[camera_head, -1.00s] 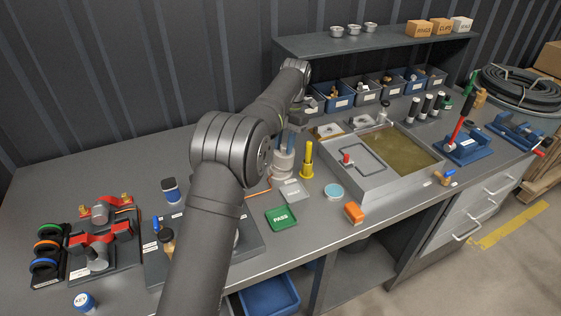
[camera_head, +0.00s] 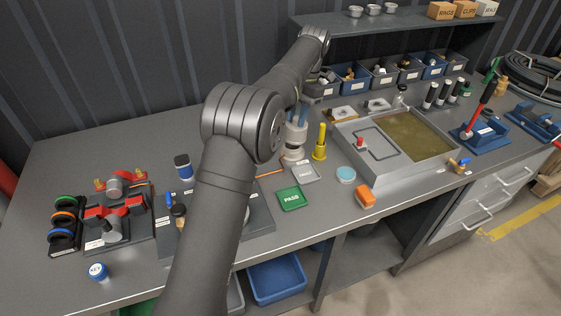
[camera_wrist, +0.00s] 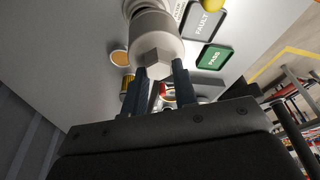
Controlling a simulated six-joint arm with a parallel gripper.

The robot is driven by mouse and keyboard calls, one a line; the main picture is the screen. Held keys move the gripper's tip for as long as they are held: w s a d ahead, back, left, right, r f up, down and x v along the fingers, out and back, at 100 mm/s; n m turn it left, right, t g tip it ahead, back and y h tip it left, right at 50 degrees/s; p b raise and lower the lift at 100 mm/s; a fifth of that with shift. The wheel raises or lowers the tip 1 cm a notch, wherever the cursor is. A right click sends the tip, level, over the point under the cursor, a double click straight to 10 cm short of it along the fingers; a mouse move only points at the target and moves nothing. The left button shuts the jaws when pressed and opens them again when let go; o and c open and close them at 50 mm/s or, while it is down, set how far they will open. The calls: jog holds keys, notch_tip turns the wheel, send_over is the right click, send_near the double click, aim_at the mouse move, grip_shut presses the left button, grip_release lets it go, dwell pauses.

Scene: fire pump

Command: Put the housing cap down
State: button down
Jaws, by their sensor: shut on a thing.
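The housing cap (camera_wrist: 155,35) is a pale grey, stepped round part with a hexagonal end. In the wrist view my gripper (camera_wrist: 158,76) has its two dark blue fingers on either side of that hexagon, shut on it. In the head view the pale grey part (camera_head: 295,138) is upright below the blue fingers of my gripper (camera_head: 297,115), close to the bench top behind the grey FAULT plate (camera_head: 305,174). I cannot tell whether its wider bottom is touching the bench or is a separate piece.
A yellow post (camera_head: 321,142) stands just right of the cap. The green PASS plate (camera_head: 291,199) and a light blue disc (camera_head: 346,174) lie in front. A metal tank (camera_head: 375,175) is to the right, and blue bins (camera_head: 353,78) line the back.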

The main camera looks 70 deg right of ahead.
jog(key=shift+s+a+r+m, duration=0.1)
jog(key=shift+a+r+m, duration=0.15)
jog(key=shift+r+m, duration=0.4)
jog(key=shift+s+a+r+m, duration=0.25)
jog(key=s+a+r+m+t+h, duration=0.1)
jog(key=s+a+m+h, duration=0.15)
jog(key=a+m, duration=0.5)
jog(key=s+a+r+m+t+h, duration=0.1)
jog(key=s+a+m, duration=0.35)
jog(key=m, duration=0.65)
jog(key=shift+w+d+f, duration=0.55)
jog(key=shift+w+f, duration=1.2)
jog(key=shift+w, duration=0.05)
jog(key=shift+w+d+f, duration=0.6)
jog(key=shift+w+f, duration=1.15)
jog(key=shift+w, duration=0.1)
jog(key=shift+w+d+f, duration=0.55)
jog(key=shift+w+f, duration=1.2)
jog(key=shift+w, duration=0.05)
jog(key=c, duration=1.1)
grip_release()
jog(key=shift+f, duration=0.15)
jog(key=shift+c, duration=0.2)
